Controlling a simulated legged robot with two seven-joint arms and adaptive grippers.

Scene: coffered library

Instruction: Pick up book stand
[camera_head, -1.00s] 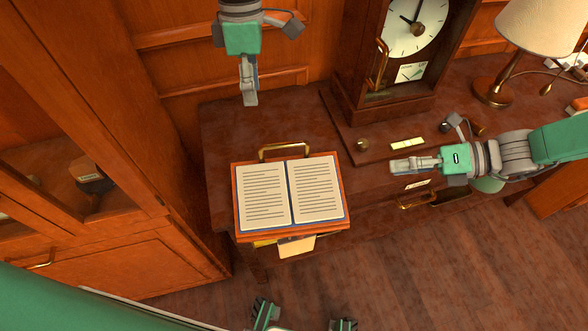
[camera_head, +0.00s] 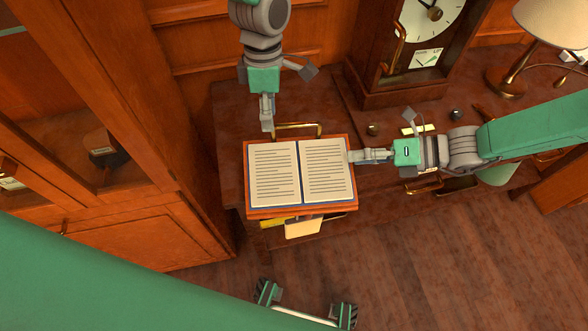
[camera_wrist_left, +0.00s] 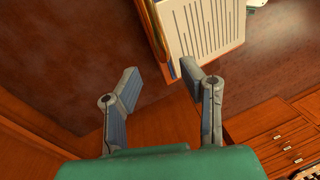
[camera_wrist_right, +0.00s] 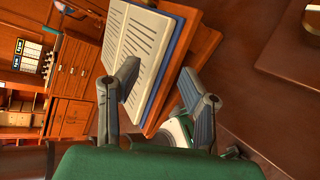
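The wooden book stand (camera_head: 268,213) holds an open book (camera_head: 300,172) near the desk's left end. A brass handle (camera_head: 297,127) is at its back edge. My left gripper (camera_head: 267,122) is above and beside the handle's left end. In the left wrist view its fingers (camera_wrist_left: 160,70) are apart and empty, with the handle (camera_wrist_left: 153,28) beyond them. My right gripper (camera_head: 356,156) is at the stand's right edge. In the right wrist view its fingers (camera_wrist_right: 158,73) are apart, with the stand's edge (camera_wrist_right: 178,52) between or just beyond them; contact is unclear.
A tall clock (camera_head: 415,50) and a lamp (camera_head: 545,30) stand on the desk to the right. Small knobs and a pale strip (camera_head: 418,130) lie near my right arm. A glass-fronted cabinet (camera_head: 120,130) is close on the left. Floor is open in front.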

